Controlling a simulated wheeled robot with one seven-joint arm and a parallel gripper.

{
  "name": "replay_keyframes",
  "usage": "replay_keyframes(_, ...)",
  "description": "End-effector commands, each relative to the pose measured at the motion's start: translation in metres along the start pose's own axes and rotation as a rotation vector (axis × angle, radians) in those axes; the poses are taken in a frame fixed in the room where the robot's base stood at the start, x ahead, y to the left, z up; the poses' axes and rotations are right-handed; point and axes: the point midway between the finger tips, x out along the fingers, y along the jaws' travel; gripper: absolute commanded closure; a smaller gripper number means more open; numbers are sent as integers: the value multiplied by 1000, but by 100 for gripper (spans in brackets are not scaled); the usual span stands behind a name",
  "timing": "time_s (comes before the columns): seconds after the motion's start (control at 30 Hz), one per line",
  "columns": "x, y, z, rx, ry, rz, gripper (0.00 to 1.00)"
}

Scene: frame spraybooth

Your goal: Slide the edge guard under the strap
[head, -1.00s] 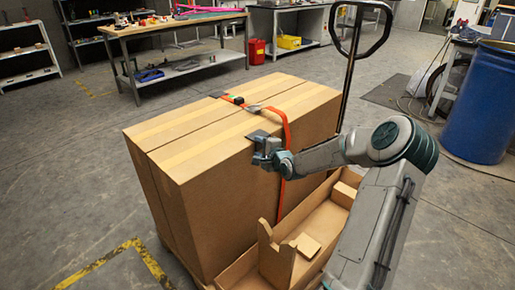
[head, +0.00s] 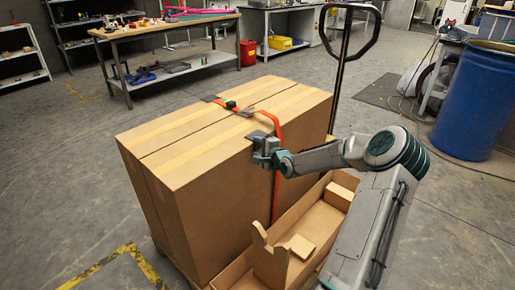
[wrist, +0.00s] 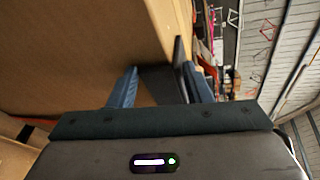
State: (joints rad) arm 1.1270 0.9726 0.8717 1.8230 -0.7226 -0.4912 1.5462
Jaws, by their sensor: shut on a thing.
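A large cardboard box stack (head: 225,195) stands mid-view with an orange strap (head: 278,135) over its top and down its near side. A dark buckle (head: 230,105) lies on the strap on top. My gripper (head: 262,150) is at the near top edge, left of the strap. It is shut on a dark, angled edge guard (head: 258,137), which sits at that edge close beside the strap. In the wrist view the guard (wrist: 163,85) shows between the two fingers. My gripper hides part of it, and I cannot tell whether it touches the strap.
A dark piece (head: 209,98) sits under the strap at the far top edge. An open cardboard tray (head: 322,222) with cardboard pieces lies below my arm. A pallet-jack handle (head: 345,60) rises behind the box, and a blue barrel (head: 473,100) stands right.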

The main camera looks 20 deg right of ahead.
Motion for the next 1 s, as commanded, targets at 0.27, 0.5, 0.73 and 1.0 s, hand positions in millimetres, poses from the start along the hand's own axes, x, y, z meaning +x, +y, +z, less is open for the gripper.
replay_keyframes(0.27, 0, 1, -1, 2, 1, 2, 30)
replay_keyframes(0.5, 0, 1, 0, 1, 1, 1, 30)
replay_keyframes(0.73, -14, 0, -1, 0, 2, 1, 30)
replay_keyframes(1.0, -65, -1, -2, 1, 4, 1, 30)
